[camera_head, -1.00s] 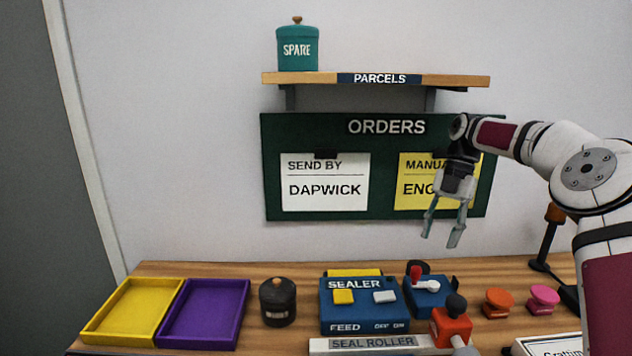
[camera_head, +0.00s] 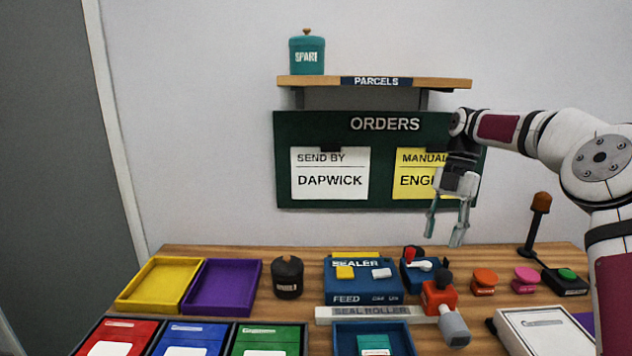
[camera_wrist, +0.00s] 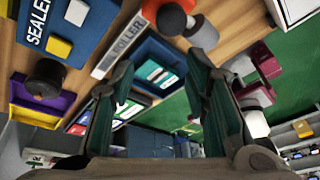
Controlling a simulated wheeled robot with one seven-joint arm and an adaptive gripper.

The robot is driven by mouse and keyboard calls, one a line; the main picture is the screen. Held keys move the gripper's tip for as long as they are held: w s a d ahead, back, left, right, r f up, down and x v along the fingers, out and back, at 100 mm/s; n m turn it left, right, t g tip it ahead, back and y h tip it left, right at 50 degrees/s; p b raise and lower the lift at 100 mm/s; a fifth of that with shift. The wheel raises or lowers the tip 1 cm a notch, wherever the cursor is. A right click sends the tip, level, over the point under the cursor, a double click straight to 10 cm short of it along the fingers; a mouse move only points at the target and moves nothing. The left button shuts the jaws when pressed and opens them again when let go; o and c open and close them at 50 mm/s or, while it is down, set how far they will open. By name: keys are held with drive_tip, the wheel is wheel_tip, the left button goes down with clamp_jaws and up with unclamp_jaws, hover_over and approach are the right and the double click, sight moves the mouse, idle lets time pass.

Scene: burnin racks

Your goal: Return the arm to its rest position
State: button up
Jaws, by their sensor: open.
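My gripper (camera_head: 448,222) hangs in the air with its fingers pointing down, in front of the right part of the green orders board (camera_head: 380,203). Its two fingers are apart with nothing between them. In the wrist view my gripper (camera_wrist: 172,85) is also open and empty, with the wooden bench and its devices beyond the fingers. My arm reaches in from the right side of the head view and partly covers the yellow card (camera_head: 415,181).
Below stand the blue sealer (camera_head: 362,290), a red device (camera_head: 438,298), an orange stamp (camera_head: 484,281), a pink stamp (camera_head: 525,279) and a tall lamp (camera_head: 536,224). Yellow (camera_head: 125,302) and purple (camera_head: 250,285) trays lie left. A shelf (camera_head: 300,81) holds a teal jar (camera_head: 306,55).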

drive_tip(key=s+a+r+m+t+h+p, duration=0.1)
drive_tip(key=s+a+r+m+h+p, duration=0.1)
drive_tip(key=s+a+r+m, duration=0.55)
drive_tip(key=s+a+r+m+t+h+p, duration=0.15)
drive_tip(key=s+r+m, duration=0.35)
drive_tip(key=s, duration=0.5)
drive_tip(key=s+f+m+t+p, duration=0.1)
drive_tip(key=s+m+t+p, duration=0.2)
drive_tip(key=s+m, duration=1)
drive_tip(key=s+t+y, duration=0.1)
drive_tip(key=s+t, duration=0.1)
drive_tip(key=s, duration=0.8)
drive_tip(key=shift+s+f+m, duration=0.3)
drive_tip(key=shift+s+m, duration=0.05)
